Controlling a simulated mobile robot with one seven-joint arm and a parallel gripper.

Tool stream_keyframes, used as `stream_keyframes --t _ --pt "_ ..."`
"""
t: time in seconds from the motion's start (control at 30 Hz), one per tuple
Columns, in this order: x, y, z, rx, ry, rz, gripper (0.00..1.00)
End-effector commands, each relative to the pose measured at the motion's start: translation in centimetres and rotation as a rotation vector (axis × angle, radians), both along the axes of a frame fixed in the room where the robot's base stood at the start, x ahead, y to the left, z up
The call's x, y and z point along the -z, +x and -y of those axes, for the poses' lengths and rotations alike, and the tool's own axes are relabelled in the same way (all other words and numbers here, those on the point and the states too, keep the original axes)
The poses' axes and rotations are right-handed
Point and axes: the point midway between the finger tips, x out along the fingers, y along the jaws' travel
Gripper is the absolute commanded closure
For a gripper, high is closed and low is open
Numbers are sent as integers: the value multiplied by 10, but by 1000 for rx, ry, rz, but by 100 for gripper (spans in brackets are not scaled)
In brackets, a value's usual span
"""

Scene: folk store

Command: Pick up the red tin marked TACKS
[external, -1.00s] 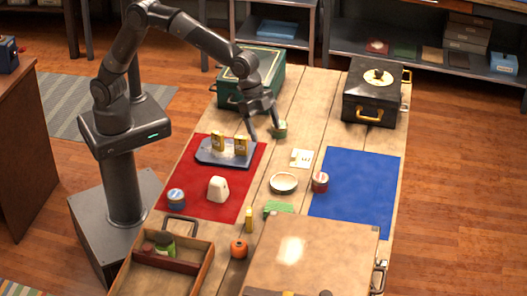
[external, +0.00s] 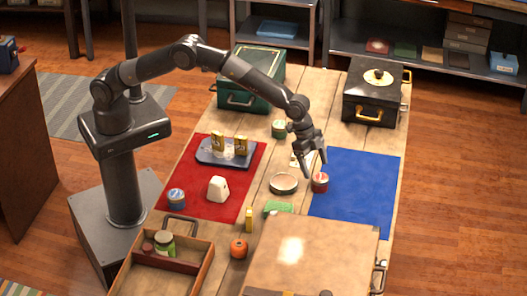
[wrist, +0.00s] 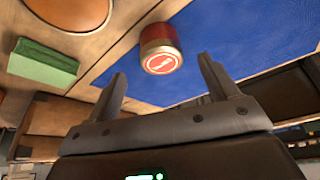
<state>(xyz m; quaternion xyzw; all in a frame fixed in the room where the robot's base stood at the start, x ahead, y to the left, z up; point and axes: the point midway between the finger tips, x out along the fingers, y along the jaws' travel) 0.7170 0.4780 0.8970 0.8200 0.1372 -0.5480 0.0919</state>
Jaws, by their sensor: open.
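A small round red tin (external: 320,182) stands on the wooden table at the left edge of the blue mat. In the wrist view the red tin (wrist: 160,48) shows a pale band and a red and white round face; its lettering is too small to read. My gripper (external: 315,166) is just above and beside this tin, with its fingers pointing down. In the wrist view my gripper (wrist: 163,82) is open, and the tin lies beyond and between the fingertips, apart from them. Nothing is held.
A round shallow dish (external: 284,184) stands left of the tin, with a green block (external: 278,208) in front. A white card (external: 297,160) is partly hidden behind my gripper. A large tan case (external: 330,255) fills the table's front.

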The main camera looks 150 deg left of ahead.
Motion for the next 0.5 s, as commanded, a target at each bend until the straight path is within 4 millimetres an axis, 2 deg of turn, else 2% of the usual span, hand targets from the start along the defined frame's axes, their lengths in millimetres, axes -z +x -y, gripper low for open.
stream_keyframes --t 0.13,0.5 --pt "8 4 -1 0 0 0 21" --pt "46 21 -9 0 0 0 21"
